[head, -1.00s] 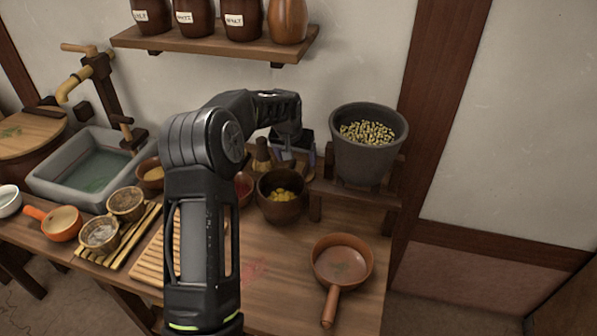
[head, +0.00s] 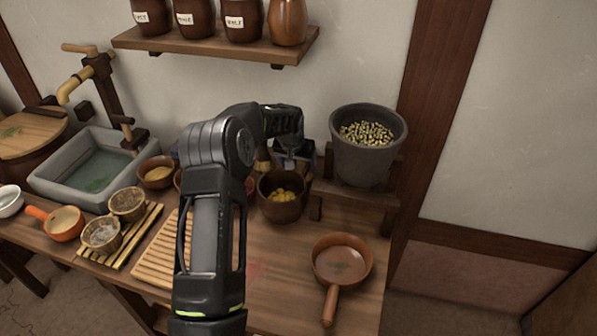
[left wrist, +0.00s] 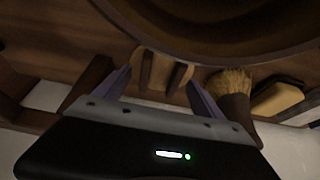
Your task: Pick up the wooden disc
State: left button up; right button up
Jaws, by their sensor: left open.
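My left gripper (head: 291,160) is open, pointing down behind the brown pot (head: 283,196) at the back of the table. In the left wrist view its two purple-grey fingers (left wrist: 160,88) stand apart. Between and just beyond them show upright tan wooden pieces (left wrist: 150,70), which look like the wooden disc on edge, perhaps in a holder. I cannot tell whether the fingers touch it. In the head view the disc is hidden behind the pot and gripper. My right gripper is not in view.
A brush (left wrist: 235,90) stands close beside the right finger in the wrist view, and the pot's dark rim fills the top. A grey tub of grain (head: 365,150) sits on a stand to the right. A brown pan (head: 342,262) lies in front. A jar shelf (head: 215,40) hangs above.

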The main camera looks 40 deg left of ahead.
pick_arm(q)
jog(key=shift+c, duration=0.3)
jog(key=c, duration=1.4)
jog(key=shift+r, duration=0.2)
jog(key=shift+r, duration=0.55)
jog(key=t+b, duration=0.1)
jog(key=s+t+b, duration=0.1)
jog(key=t+y+b, duration=0.1)
jog(key=shift+s+d+f+b, duration=0.15)
jog(key=shift+d+f+b, duration=0.1)
jog(key=shift+b, duration=0.1)
notch_tip(320, 180, up, 10)
jog(key=s, duration=0.3)
jog(key=shift+s+d+r+g+h+b, duration=0.15)
jog(key=shift+s+d+r+g+b, duration=0.25)
jog(key=shift+s+d, duration=1.95)
jog(key=shift+s+d+r+g+h+b, duration=0.25)
jog(key=shift+s+r+g, duration=0.35)
jog(key=shift+s, duration=3.7)
jog(key=shift+s+d+r+g+h+b, duration=0.15)
jog(key=shift+s+d+r+g, duration=0.35)
jog(key=shift+s+d, duration=1.9)
